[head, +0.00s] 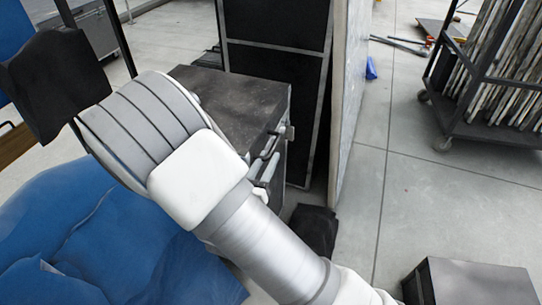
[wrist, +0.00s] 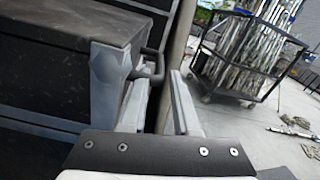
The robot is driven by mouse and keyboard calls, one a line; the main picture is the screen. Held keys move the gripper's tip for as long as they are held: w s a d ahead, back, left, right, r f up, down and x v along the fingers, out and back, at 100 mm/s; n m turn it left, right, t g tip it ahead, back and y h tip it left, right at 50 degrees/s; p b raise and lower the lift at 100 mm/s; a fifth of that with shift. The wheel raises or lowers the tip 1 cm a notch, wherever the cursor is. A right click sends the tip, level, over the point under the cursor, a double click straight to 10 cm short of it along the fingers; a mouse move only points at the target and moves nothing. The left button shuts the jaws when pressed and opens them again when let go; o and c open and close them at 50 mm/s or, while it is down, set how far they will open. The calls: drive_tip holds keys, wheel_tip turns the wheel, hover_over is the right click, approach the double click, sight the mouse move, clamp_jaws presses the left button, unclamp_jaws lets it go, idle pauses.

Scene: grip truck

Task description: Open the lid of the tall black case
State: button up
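The tall black case (head: 238,100) stands in the middle of the head view, partly hidden behind my arm. Its scuffed dark top lies flat and looks closed. A dark handle (head: 270,145) sticks out from its right side. In the wrist view the case (wrist: 50,45) fills the left, with the handle (wrist: 153,65) at its right edge. My gripper (wrist: 160,105) is open, its pale fingers apart with nothing seen between them. It is beside the case's handle side, just short of the handle in the wrist view. I cannot tell whether a finger touches the case.
Tall black panels (head: 275,70) and a pale upright board (head: 350,90) stand close behind the case. A blue covering (head: 90,240) lies at the lower left. A wheeled cart (head: 490,125) stands at the right, and a dark box (head: 475,282) at the lower right.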

drive_tip(key=shift+x, duration=1.45)
drive_tip(key=shift+c, duration=0.3)
clamp_jaws()
